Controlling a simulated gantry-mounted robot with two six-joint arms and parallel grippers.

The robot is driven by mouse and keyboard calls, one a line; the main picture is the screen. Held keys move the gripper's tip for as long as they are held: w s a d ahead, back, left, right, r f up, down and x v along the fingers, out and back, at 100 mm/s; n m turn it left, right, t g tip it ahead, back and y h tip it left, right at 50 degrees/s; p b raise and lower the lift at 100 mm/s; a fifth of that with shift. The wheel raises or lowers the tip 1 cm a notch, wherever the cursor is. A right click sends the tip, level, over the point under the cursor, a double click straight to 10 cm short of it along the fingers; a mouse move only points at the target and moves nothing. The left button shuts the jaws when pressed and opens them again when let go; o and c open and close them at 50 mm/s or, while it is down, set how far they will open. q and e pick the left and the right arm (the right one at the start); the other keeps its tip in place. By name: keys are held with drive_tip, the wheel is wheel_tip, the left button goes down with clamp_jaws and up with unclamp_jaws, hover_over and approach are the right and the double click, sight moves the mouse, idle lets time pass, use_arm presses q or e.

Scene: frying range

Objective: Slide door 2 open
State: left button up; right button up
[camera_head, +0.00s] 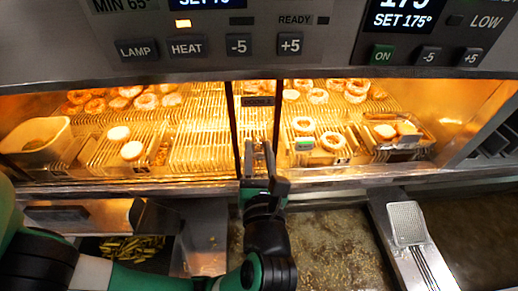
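Door 2 is a glass panel of the lit holding cabinet, with a small dark label (258,100) that appears to read "DOOR 2". Dark vertical frame edges stand at both sides of the label. My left gripper (260,153) points up at the glass below the label, in front of the cabinet's lower sill. Its two fingers are parted, with a narrow gap between them. Whether they touch the door or a handle cannot be told. My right gripper is not in view.
Behind the glass are wire racks with several rings and buns, a beige tub (36,141) and a small tray (398,138). The control panel (300,45) is above.

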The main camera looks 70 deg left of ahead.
use_arm(q)
drive_tip(key=o, duration=0.3)
drive_tip(key=b+v, duration=0.2)
drive_tip(key=v, duration=0.9)
drive_tip(key=shift+s+d, duration=0.1)
drive_tip(key=shift+d, duration=0.2)
